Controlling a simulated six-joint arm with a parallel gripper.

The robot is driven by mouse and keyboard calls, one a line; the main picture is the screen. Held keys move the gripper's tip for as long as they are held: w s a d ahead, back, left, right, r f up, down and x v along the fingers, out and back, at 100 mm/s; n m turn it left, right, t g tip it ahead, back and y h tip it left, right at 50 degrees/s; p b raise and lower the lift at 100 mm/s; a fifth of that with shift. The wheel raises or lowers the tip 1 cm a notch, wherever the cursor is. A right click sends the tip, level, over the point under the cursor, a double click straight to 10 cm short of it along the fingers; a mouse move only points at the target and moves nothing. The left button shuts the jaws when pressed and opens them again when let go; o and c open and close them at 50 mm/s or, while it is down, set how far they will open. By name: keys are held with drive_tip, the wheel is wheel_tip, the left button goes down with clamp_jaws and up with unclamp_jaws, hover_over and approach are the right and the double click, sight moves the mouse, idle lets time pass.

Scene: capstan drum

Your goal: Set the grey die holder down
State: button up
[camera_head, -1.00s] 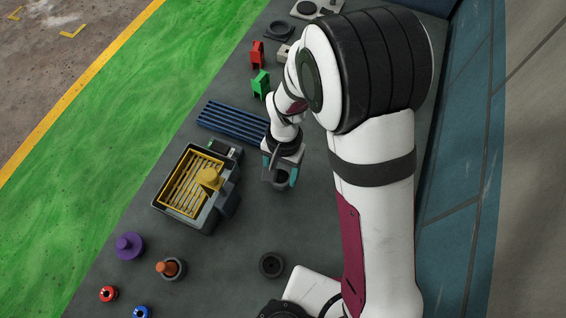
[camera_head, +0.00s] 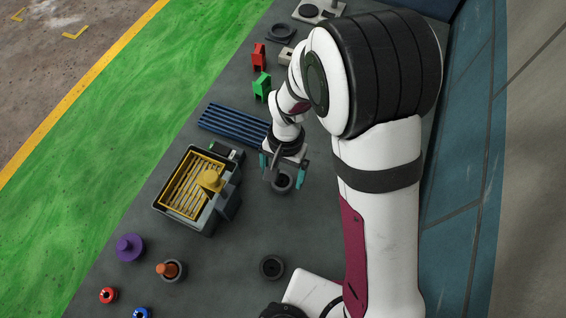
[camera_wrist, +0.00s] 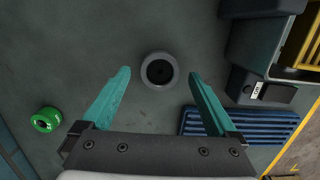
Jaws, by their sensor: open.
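The grey die holder (camera_head: 282,183) is a dark grey round ring with a black central hole. It stands on the dark table just below my gripper (camera_head: 281,172). In the wrist view the die holder (camera_wrist: 159,57) shows from above, centred between and just beyond the teal fingertips. My gripper is open, with a clear gap between each finger and the holder. The gripper partly covers the holder in the head view.
A grey box with a yellow rack (camera_head: 190,207) stands to the left, and a slatted blue rack (camera_head: 234,122) behind it. Another dark ring (camera_head: 272,267) lies nearer. Green (camera_head: 261,87) and red (camera_head: 259,57) parts stand farther back. The table between the two rings is clear.

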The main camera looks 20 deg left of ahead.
sight(285, 177)
wheel_tip(285, 177, up, 10)
drive_tip(key=w+r, duration=0.1)
drive_tip(key=s+d+r+m, duration=0.1)
drive_tip(key=s+d+r, duration=0.1)
drive_tip(key=d, duration=0.4)
drive_tip(key=s+d+r+m+y, duration=0.1)
drive_tip(key=s+d+r+m, duration=0.1)
drive_tip(key=d+r, duration=0.2)
drive_tip(key=d, duration=0.2)
drive_tip(key=shift+d+r, duration=0.35)
drive_tip(key=shift+d, duration=0.05)
drive_tip(key=shift+o, duration=0.4)
drive_tip(key=s+d+r+m+t, duration=0.1)
drive_tip(key=s+d+m, duration=0.1)
drive_tip(key=s+d, duration=0.4)
drive_tip(key=shift+s+y, duration=0.4)
drive_tip(key=shift+s, duration=0.65)
drive_tip(key=shift+s+d+m, duration=0.15)
drive_tip(key=shift+s+m, duration=0.1)
drive_tip(key=shift+m, duration=0.05)
